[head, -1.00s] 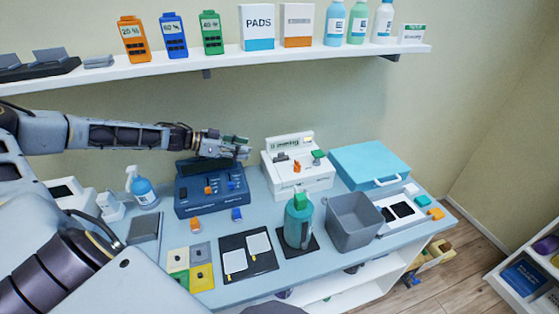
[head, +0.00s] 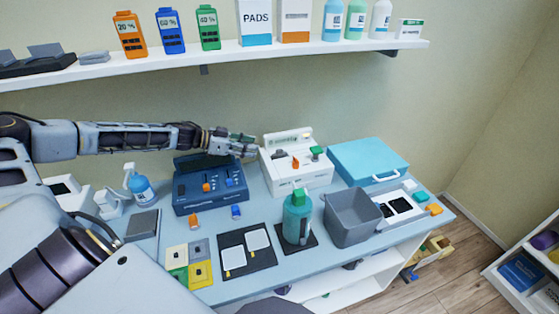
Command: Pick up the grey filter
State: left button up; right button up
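A small grey block (head: 279,154), which looks like the grey filter, sits at the left on the front of the white machine (head: 306,179). An orange piece (head: 295,163) and a green piece (head: 315,150) sit to its right on the same machine. My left gripper (head: 250,146) reaches in from the left above the dark blue device (head: 190,203). Its fingers look apart with nothing between them, and their tips are just left of the grey block. I see no contact with it. My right gripper is not in view.
A teal bottle (head: 298,222), a grey bin (head: 353,222) and a teal case (head: 367,158) stand to the right. Colored squares (head: 201,274) and a black mat (head: 262,261) lie in front. A loaded shelf (head: 220,61) runs above the arm.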

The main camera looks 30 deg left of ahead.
aim_at(278, 150)
pick_arm(q)
jog(key=shift+x, duration=2.6)
jog(key=shift+w, duration=0.15)
jog(key=shift+p+x, duration=0.3)
jog(key=shift+x, duration=2.2)
jog(key=shift+r, duration=0.15)
